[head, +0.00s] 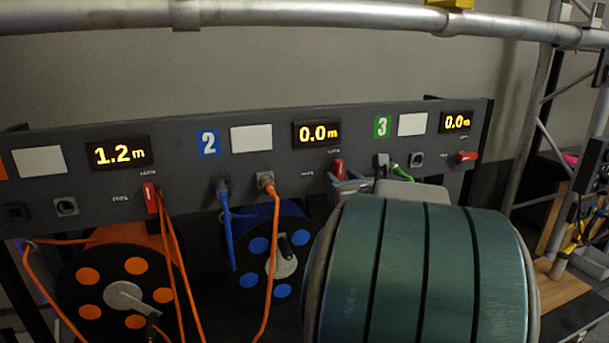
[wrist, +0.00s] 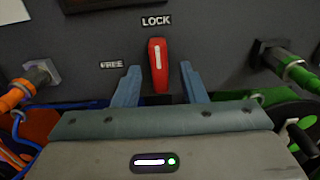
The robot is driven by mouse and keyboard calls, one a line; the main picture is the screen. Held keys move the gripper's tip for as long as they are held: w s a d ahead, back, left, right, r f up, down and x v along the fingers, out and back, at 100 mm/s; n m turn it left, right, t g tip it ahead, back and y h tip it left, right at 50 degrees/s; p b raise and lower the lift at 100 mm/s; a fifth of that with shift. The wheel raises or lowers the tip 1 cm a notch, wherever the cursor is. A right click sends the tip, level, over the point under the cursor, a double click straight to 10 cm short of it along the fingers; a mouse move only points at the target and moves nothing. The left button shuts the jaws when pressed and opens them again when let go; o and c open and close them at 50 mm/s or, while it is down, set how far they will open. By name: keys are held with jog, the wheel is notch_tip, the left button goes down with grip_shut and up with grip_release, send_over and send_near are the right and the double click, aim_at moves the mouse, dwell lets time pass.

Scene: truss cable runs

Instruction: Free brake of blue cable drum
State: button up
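The blue cable drum (head: 262,246) hangs below the grey panel section marked with a blue 2 (head: 208,141). Its red brake lever (head: 338,168) is on the panel to the right. In the wrist view the lever (wrist: 158,62) stands upright under the word LOCK (wrist: 156,20), with the word FREE (wrist: 111,64) to its left. My gripper (wrist: 159,72) is open, its two blue-grey fingers on either side of the lever with gaps showing. In the head view my gripper (head: 354,184) is at the lever, partly hidden by my arm.
An orange drum (head: 90,298) is at left, with orange cables hanging. A blue plug (head: 222,187) and an orange plug (head: 265,180) sit left of the lever, a green plug (head: 400,172) right. Displays read 1.2 m, 0.0 m and 0.0 m. A metal truss tube (head: 330,15) crosses above.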

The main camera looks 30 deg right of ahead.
jog(key=shift+w, duration=0.2)
grip_shut()
